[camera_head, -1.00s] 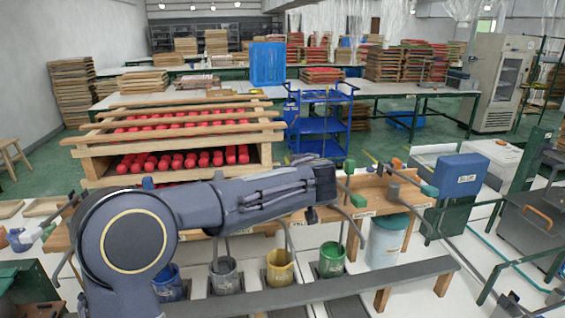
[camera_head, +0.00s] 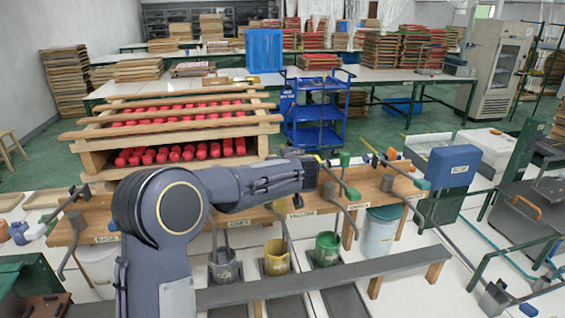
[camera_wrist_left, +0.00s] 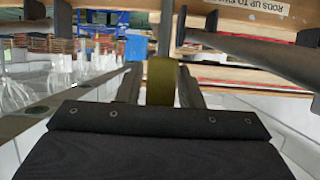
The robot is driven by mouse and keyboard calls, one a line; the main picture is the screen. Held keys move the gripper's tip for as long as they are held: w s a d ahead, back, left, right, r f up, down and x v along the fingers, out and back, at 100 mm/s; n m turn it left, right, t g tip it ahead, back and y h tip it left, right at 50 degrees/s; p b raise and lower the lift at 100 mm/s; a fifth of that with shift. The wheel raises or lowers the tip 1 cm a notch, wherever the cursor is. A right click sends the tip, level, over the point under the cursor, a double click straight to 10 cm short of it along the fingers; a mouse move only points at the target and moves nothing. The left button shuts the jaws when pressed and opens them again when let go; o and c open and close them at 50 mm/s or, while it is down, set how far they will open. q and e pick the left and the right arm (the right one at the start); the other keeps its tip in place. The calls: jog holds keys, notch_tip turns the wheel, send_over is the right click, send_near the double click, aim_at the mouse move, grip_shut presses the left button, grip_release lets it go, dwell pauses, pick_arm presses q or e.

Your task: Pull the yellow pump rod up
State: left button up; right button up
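My left arm reaches across the head view from the lower left to the right. Its left gripper (camera_head: 312,173) is over the wooden beam, above the label of the yellow station. In the left wrist view a short olive-yellow cylinder (camera_wrist_left: 160,82), which looks like the handle of the yellow pump rod, stands between the two fingers. I cannot tell whether the fingers press on it. In the head view the gripper hides most of this handle. The yellow bucket (camera_head: 277,262) is below, with a grey rod going down into it. My right gripper is not in view.
A grey bucket (camera_head: 224,270) and a green bucket (camera_head: 328,249) flank the yellow one. A rack of red pieces (camera_head: 180,152) and a blue cart (camera_head: 318,115) stand behind.

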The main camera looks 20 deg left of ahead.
pick_arm(q)
grip_shut()
notch_tip(320, 180, up, 12)
jog(key=shift+f+p, duration=0.2)
jog(key=shift+p, duration=0.1)
jog(key=shift+o, duration=0.9)
grip_release()
jog(key=shift+o, duration=0.5)
jog(key=shift+s+d, duration=0.25)
jog(key=b+v, duration=0.3)
jog(key=v, duration=0.4)
